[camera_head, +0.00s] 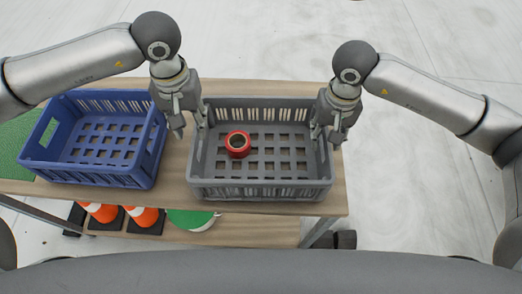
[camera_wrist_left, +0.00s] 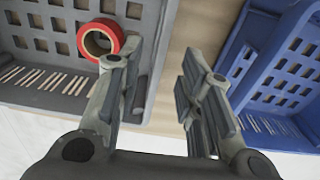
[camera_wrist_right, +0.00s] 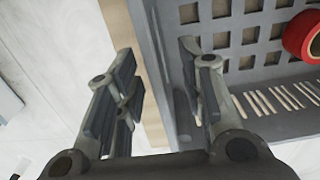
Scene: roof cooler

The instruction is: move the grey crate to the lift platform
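The grey crate (camera_head: 262,190) sits on the wooden table, with a red ring-shaped roll (camera_head: 238,144) inside it. My left gripper (camera_head: 189,126) is at the crate's left wall. In the left wrist view its open fingers (camera_wrist_left: 160,95) are apart on either side of that wall (camera_wrist_left: 152,60), one over the inside and one outside. My right gripper (camera_head: 326,134) is at the right wall. In the right wrist view its fingers (camera_wrist_right: 160,100) are also open, with the wall (camera_wrist_right: 172,75) between them. I cannot tell any contact. No lift platform can be made out.
A blue crate (camera_head: 98,177) stands to the left on the same table (camera_head: 174,165), with a narrow gap between. Orange cones (camera_head: 142,216) and a green round thing (camera_head: 192,219) are on the lower shelf. A green surface (camera_head: 14,150) lies at left. Pale floor (camera_head: 410,190) is clear at right.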

